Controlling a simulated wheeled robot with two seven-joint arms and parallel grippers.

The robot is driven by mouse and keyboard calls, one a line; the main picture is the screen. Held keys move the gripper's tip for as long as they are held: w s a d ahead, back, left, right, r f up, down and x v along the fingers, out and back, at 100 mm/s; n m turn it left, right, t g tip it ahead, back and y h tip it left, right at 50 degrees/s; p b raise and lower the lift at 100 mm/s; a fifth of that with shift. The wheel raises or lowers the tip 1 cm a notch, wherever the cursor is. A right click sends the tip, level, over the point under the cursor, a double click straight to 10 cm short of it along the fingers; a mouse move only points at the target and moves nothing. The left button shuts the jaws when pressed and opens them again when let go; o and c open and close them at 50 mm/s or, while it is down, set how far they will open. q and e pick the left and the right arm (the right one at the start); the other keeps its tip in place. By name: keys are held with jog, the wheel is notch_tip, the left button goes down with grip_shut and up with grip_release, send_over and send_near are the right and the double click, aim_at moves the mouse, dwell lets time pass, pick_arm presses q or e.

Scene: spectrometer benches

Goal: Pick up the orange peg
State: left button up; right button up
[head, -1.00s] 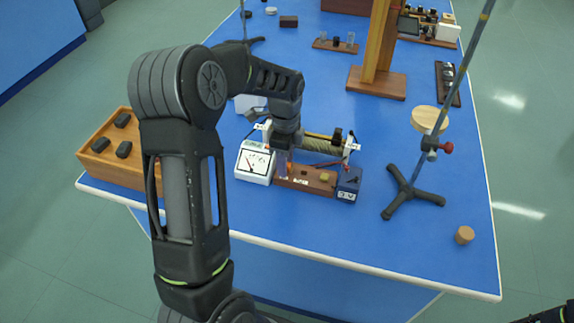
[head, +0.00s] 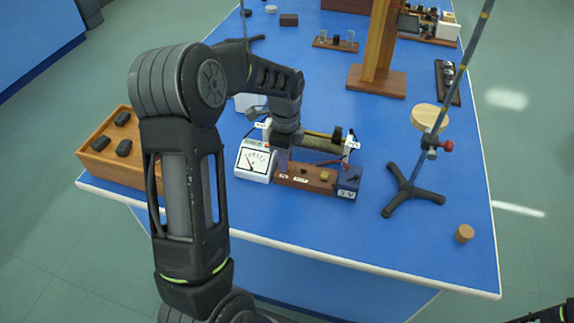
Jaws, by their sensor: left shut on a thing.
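My left gripper (head: 282,160) points down at the left end of a brown wooden board (head: 316,182), between a white meter and a dark blue block. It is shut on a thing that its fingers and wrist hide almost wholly. I see no clear orange surface now; a small orange spot showed at the fingertips earlier, so I take the held thing to be the orange peg. Whether it is clear of the board I cannot tell. Only a dark piece of my right arm shows in the bottom right corner; its jaws cannot be made out.
The white meter (head: 254,162) and dark blue block (head: 348,182) flank the board. A coil (head: 322,144) lies behind. A wooden tray (head: 95,160) with black blocks is left. A tripod stand (head: 411,192) and a cork-coloured cylinder (head: 464,233) are right. The front of the blue table is clear.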

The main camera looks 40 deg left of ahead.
pick_arm(q)
grip_shut()
jog(key=shift+r, duration=0.1)
notch_tip(320, 180, up, 10)
jog(key=b, duration=0.1)
dwell(0.5)
dwell(0.5)
notch_tip(320, 180, up, 3)
jog(key=p, duration=0.2)
jog(key=shift+p, duration=0.35)
dwell(0.3)
